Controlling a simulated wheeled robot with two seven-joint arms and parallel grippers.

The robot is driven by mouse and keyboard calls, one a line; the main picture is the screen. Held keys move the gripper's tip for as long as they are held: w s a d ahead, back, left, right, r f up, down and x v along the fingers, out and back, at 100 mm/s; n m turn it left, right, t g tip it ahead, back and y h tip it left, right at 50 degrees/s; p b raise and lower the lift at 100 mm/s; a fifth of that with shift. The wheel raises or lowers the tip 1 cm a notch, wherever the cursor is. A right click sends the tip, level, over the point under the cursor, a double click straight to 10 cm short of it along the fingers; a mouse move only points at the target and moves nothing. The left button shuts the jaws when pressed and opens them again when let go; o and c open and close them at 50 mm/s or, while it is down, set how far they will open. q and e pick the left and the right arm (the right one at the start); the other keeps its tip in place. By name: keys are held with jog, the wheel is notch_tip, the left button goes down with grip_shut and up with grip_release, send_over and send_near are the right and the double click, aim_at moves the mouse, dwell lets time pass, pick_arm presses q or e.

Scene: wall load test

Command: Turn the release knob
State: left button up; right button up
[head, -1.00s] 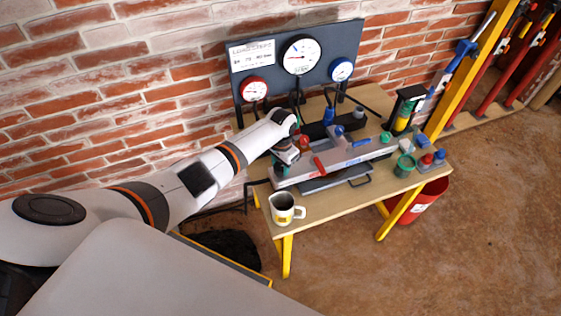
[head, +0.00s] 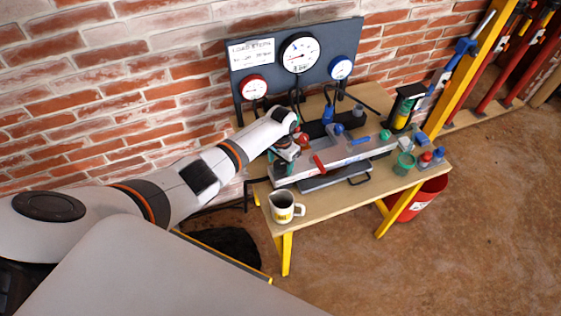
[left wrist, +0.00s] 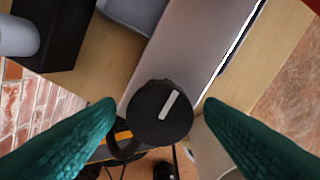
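The release knob (left wrist: 155,113) is a round black knob with a pale pointer bar, seen from above in the left wrist view. It sits at the end of a grey metal beam (left wrist: 185,55). The two green fingers of my left gripper (left wrist: 160,108) are open, one on each side of the knob, with a visible gap on both sides. My right gripper is in neither current view.
A gauge panel (head: 270,75) with three dials stands behind the wooden bench (head: 310,208). A mug (head: 283,207) stands at the front left edge. Blue and red-topped items and a green cup (head: 404,164) are at the right. A red bucket (head: 418,200) is below.

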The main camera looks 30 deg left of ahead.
aim_at(281, 164)
pick_arm(q)
notch_tip(281, 164, up, 12)
jog(key=b, duration=0.2)
dwell(0.4)
jog(key=shift+d, duration=0.1)
